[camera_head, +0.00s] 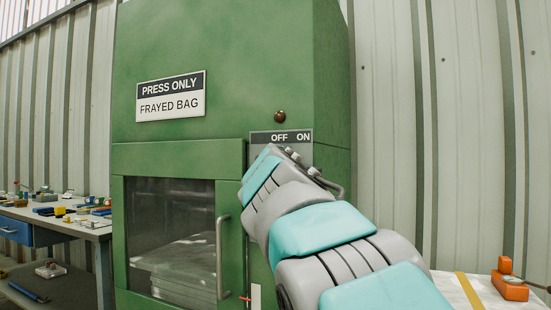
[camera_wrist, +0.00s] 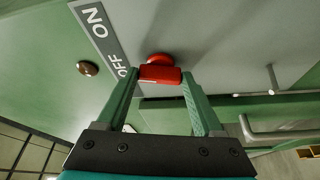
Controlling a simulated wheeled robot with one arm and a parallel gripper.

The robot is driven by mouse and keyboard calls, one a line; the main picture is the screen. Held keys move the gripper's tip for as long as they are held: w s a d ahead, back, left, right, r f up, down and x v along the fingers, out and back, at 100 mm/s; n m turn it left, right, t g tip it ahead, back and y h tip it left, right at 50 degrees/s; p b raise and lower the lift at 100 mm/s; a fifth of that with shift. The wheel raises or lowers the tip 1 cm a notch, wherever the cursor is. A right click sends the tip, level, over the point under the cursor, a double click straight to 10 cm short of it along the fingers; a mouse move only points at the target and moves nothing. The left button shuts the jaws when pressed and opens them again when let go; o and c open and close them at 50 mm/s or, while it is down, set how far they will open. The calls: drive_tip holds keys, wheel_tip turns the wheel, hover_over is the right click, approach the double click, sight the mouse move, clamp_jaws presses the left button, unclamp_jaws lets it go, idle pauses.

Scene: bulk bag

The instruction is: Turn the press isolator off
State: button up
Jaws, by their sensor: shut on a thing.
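The press (camera_head: 230,60) is a tall green cabinet with an "OFF ON" label (camera_head: 281,137) on its front. My arm covers the panel below the label in the head view, so the isolator and my gripper are hidden there. In the wrist view, the isolator's red handle (camera_wrist: 160,74) sits between the two fingertips of my gripper (camera_wrist: 162,80), with a round red base behind it. The gripper is shut on this handle. The label also shows in the wrist view (camera_wrist: 105,35), slanted, beside the handle. I cannot tell which word the handle points to.
The press door (camera_head: 180,150) has a window and a vertical bar handle (camera_head: 222,255); it looks closed. A brown round knob (camera_head: 280,116) sits above the label. A cluttered workbench (camera_head: 95,228) stands at left. An orange object (camera_head: 510,288) is on a surface at lower right.

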drive_tip(key=shift+a+n+g, duration=0.1)
drive_tip(key=shift+n+g, duration=0.4)
drive_tip(key=shift+n, duration=0.7)
drive_tip(key=o, duration=1.4)
drive_tip(key=shift+s, duration=0.1)
drive_tip(key=s, duration=0.3)
drive_tip(key=s+b, duration=0.1)
drive_tip(key=s, duration=0.3)
drive_tip(key=shift+s+d, duration=0.2)
drive_tip(key=shift+s, duration=0.1)
